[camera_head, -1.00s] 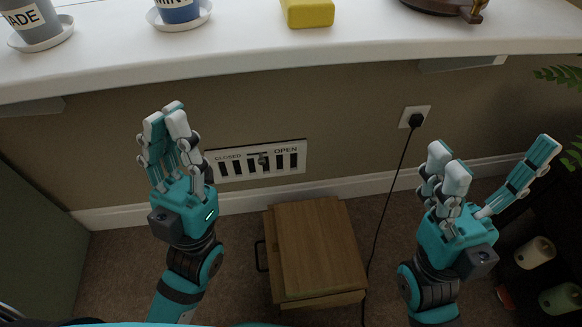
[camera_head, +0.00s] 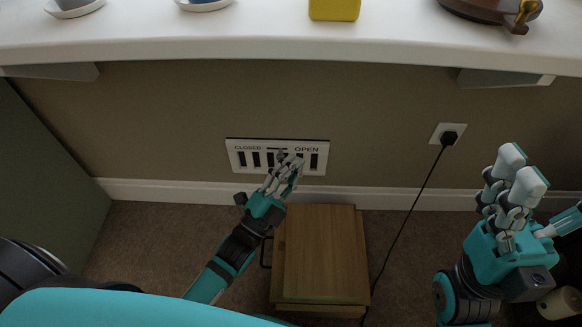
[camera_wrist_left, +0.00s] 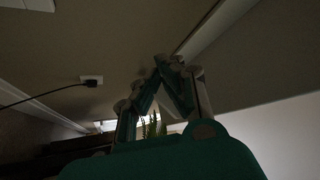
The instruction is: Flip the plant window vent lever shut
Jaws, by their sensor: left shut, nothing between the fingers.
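The vent (camera_head: 235,160) is a white plate low on the wall, with dark slots and the labels CLOSED at left and OPEN at right. Its small dark lever (camera_head: 281,153) shows near the middle of the plate, partly hidden by my fingers. My left gripper (camera_head: 288,162) is shut and empty, with its fingertips in front of the vent by the lever. I cannot tell whether they touch it. In the left wrist view its fingers (camera_wrist_left: 160,85) come together. My right gripper (camera_head: 535,190) is open and empty at the right, away from the vent.
A white counter (camera_head: 280,40) overhangs above the vent. A wooden box (camera_head: 320,255) stands on the carpet just below it. A black cord runs down from a wall socket (camera_head: 448,133) right of the vent. A green panel (camera_head: 45,170) stands at the left.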

